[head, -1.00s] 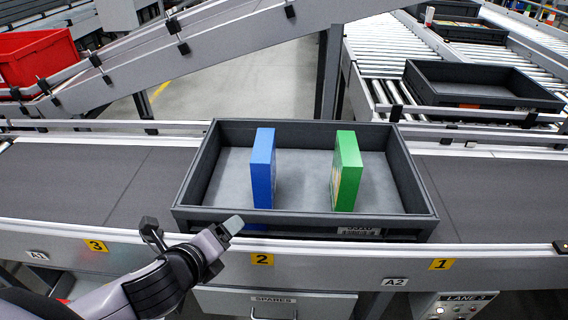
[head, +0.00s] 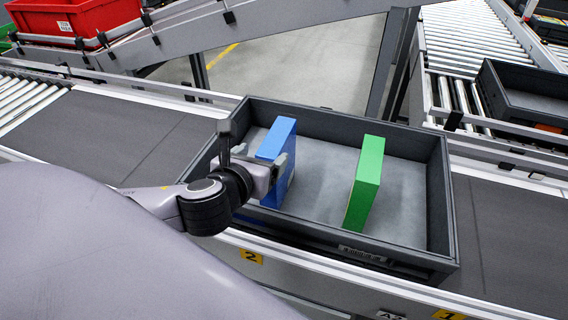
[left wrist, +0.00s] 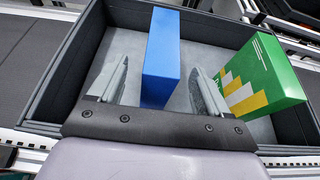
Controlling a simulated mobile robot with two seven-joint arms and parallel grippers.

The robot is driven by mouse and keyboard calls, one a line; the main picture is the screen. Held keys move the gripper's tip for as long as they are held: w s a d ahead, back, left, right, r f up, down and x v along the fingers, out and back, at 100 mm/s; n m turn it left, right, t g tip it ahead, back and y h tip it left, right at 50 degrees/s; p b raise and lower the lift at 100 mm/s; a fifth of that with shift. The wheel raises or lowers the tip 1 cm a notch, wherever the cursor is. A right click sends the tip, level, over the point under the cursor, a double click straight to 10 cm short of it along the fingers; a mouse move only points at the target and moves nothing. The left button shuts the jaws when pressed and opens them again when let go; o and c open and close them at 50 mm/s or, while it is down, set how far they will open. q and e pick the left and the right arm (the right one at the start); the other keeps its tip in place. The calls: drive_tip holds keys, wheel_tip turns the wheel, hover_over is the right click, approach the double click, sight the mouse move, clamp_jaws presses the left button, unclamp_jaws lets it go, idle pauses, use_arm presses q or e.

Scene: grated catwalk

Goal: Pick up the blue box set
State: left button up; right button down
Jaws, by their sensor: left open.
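The blue box (head: 277,146) stands upright on its narrow side in the left part of a dark grey tray (head: 452,215). My left gripper (head: 275,166) is at the box, reaching over the tray's near left wall. In the left wrist view the open fingers (left wrist: 150,85) lie on either side of the near end of the blue box (left wrist: 163,55), with a visible gap on each side. The lower near part of the box is hidden behind the gripper. My right gripper does not show.
A green box (head: 366,180) stands upright in the tray's right part, and it also shows in the left wrist view (left wrist: 262,75). The tray sits on a conveyor belt (head: 150,140). A red bin (head: 80,15) and another dark tray (head: 525,100) are farther back.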

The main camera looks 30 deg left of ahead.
sight(271, 147)
use_arm(q)
drive_tip(key=shift+r+x, duration=0.15)
drive_tip(key=shift+x, duration=1.4)
drive_tip(key=shift+r+x, duration=0.1)
drive_tip(key=shift+x, duration=1.45)
drive_tip(key=shift+w+d, duration=0.15)
drive_tip(key=shift+r, duration=0.1)
clamp_jaws()
